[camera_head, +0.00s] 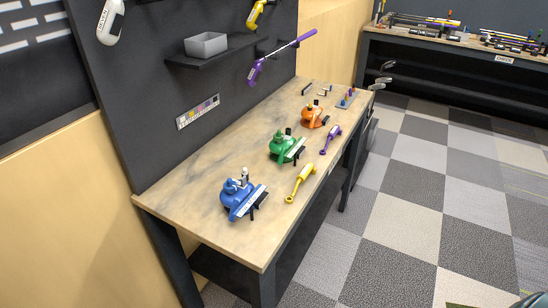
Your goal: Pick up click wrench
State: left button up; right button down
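I cannot tell for sure which tool is the click wrench. A yellow tool (301,182) with a ring at one end and a thicker body lies on the wooden workbench (190,165), by the front edge. A similar, smaller-looking purple tool (330,140) lies farther back along the same edge. Neither tool is held. Neither of my grippers is in view.
Blue (236,199), green (280,147) and orange (313,117) vise-like devices stand on the workbench. A dark panel behind holds a shelf with a grey bin (206,45). A purple-handled tool (256,72) hangs there. Checkered floor (400,220) at right is open.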

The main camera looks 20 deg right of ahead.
aim_at(335, 131)
jog(key=l, duration=1.65)
